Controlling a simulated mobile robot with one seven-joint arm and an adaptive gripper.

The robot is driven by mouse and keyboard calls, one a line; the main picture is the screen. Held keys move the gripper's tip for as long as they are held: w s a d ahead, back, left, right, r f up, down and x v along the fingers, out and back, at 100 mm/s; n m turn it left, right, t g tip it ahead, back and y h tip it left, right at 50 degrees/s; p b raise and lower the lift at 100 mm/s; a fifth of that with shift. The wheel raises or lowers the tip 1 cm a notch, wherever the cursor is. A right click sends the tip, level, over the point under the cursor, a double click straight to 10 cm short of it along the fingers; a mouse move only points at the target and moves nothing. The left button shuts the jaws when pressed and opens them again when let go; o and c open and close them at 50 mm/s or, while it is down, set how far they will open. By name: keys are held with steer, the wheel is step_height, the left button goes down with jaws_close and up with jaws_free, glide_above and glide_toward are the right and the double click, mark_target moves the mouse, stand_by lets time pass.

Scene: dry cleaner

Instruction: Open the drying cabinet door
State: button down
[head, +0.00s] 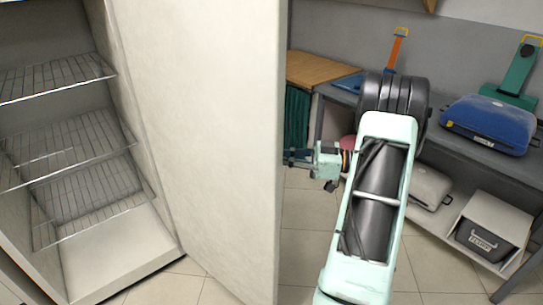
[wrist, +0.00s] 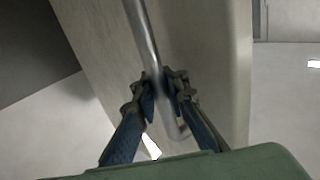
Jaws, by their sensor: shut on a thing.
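The drying cabinet (head: 120,268) stands at the left with its inside and wire shelves showing. Its cream door (head: 205,120) is swung wide open, with its inner face toward the head camera. In the wrist view, a grey metal bar handle (wrist: 142,35) runs along the outer face of the door (wrist: 205,60). My gripper (wrist: 160,88) is shut on this handle, one finger on each side of the bar. In the head view, my gripper (head: 297,158) is at the door's free edge; its fingertips and the handle are hidden behind the door.
A grey workbench (head: 465,150) stands at the right with a blue case (head: 490,122) on top. A grey bin labelled "FLUFF" (head: 482,241) and a pale case (head: 430,188) are below. Tiled floor (head: 305,235) lies clear between door and bench.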

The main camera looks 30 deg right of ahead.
steer(key=shift+s+d+f, duration=0.3)
steer(key=shift+d+f, duration=0.05)
steer(key=c, duration=2.4)
jaws_free()
steer(key=o, duration=0.5)
steer(key=shift+s+d+r, duration=0.15)
steer(key=shift+s+d, duration=0.05)
steer(key=shift+d, duration=0.05)
steer(key=shift+c, duration=0.2)
steer(key=shift+w+a+r, duration=0.1)
steer(key=shift+w+a, duration=0.05)
steer(key=shift+a, duration=0.05)
steer(key=shift+d, duration=0.1)
steer(key=v, duration=1.2)
